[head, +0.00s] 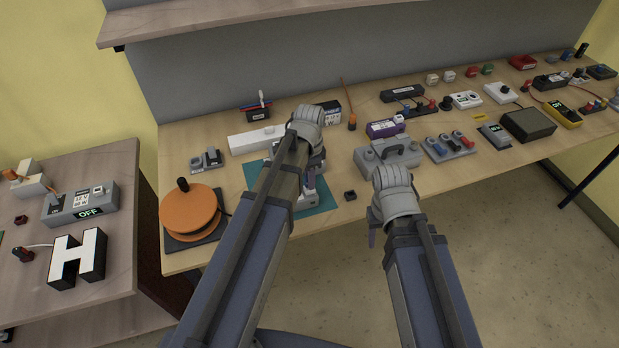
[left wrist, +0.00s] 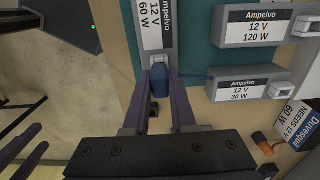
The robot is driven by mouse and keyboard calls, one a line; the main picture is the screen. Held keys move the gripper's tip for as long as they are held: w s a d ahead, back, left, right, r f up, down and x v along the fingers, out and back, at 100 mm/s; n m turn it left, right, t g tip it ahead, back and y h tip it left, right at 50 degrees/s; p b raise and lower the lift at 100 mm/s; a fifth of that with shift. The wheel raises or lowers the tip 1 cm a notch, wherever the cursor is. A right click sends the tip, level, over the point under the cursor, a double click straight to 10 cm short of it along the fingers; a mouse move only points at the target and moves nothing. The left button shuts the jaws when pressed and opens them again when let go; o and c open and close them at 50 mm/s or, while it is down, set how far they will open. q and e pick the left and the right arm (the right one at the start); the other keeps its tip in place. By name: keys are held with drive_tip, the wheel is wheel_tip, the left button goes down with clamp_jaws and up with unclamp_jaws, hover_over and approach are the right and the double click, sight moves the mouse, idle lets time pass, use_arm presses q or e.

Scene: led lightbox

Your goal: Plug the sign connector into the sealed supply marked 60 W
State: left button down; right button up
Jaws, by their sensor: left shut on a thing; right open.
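My left gripper (left wrist: 162,100) is shut on a blue connector (left wrist: 160,80). The connector is at the near end of the supply labelled 12 V 60 W (left wrist: 157,30); I cannot tell whether it is seated or only against it. A thin dark line runs right from near the connector. The supplies labelled 12 V 120 W (left wrist: 285,24) and 12 V 30 W (left wrist: 279,87) lie to its right. In the head view my left gripper (head: 311,192) is over the teal mat, and its arm hides most of the supplies. My right gripper (head: 374,238) is open and empty at the table's front edge.
The teal mat (head: 322,204) lies on the wooden table. A grey box with a handle (head: 388,158) stands right of it, an orange reel (head: 190,212) left. A small dark block (head: 350,195) sits near the front edge.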

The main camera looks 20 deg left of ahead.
use_arm(q)
drive_tip(key=shift+f+b, duration=0.5)
drive_tip(key=shift+f, duration=0.05)
drive_tip(key=c, duration=0.7)
unclamp_jaws()
drive_tip(key=shift+o, duration=0.2)
wheel_tip(320, 180, up, 8)
drive_tip(key=p, duration=0.8)
drive_tip(key=shift+r, duration=0.1)
